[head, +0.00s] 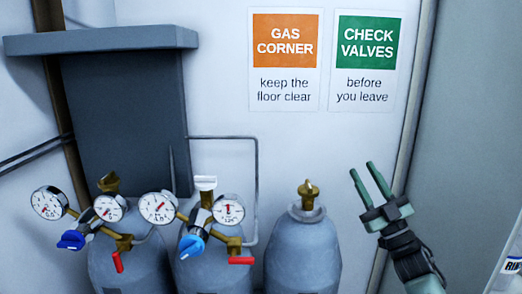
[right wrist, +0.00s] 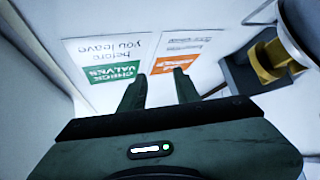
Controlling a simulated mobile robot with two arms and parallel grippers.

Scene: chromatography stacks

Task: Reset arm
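My right gripper (head: 370,182) is raised at the right of the head view, beside the rightmost gas cylinder and apart from it. Its two green fingers stand apart with nothing between them. In the right wrist view the fingers (right wrist: 160,88) also show apart and empty, with the wall signs beyond them. My left gripper is in neither view.
Grey gas cylinders (head: 303,258) stand along the wall. Two carry regulators with gauges (head: 158,207) and blue knobs (head: 192,247); the rightmost has a bare brass valve (head: 308,194). An orange sign (head: 285,40) and a green sign (head: 367,42) hang above.

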